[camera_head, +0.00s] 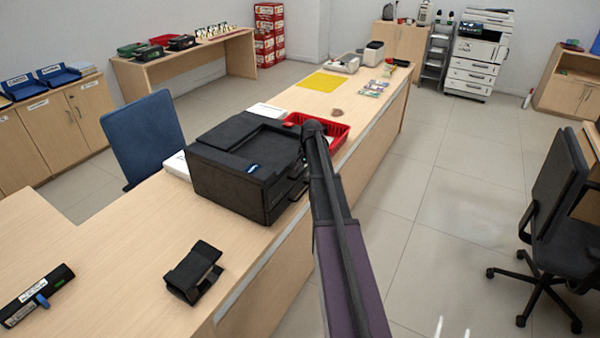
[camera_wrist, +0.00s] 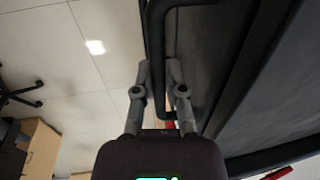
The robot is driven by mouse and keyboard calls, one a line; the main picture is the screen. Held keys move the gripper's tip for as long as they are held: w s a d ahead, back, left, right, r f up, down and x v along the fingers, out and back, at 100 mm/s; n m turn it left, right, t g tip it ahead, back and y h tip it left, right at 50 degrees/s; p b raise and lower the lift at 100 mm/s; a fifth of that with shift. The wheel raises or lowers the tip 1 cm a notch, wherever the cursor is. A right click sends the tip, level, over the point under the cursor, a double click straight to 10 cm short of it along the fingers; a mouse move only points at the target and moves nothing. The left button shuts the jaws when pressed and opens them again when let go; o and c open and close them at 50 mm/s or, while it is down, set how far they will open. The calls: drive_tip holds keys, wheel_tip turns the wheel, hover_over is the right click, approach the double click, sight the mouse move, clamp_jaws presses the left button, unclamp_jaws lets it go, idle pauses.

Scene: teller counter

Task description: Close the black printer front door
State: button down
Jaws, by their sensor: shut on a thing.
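The black printer (camera_head: 235,165) stands on the wooden counter in the head view. Its front side faces right, toward my arm, which covers part of it. In the wrist view, a black bar handle (camera_wrist: 154,35) runs in front of a dark panel (camera_wrist: 210,50), which looks like the printer's front door. My gripper (camera_wrist: 159,70) is shut on this handle, with one finger on each side of the bar. In the head view my gripper is hidden behind my arm. How far the door stands open cannot be told.
A red basket (camera_head: 330,128) sits just behind the printer. A black holder (camera_head: 194,272) and a dark device (camera_head: 38,296) lie on the near counter (camera_head: 120,255). An office chair (camera_head: 555,215) stands at right. The tiled floor (camera_head: 420,220) between is clear.

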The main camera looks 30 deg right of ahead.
drive_tip(key=shift+a, duration=0.2)
drive_tip(key=c, duration=1)
unclamp_jaws()
drive_tip(key=shift+o, duration=0.2)
drive_tip(key=shift+d, duration=0.15)
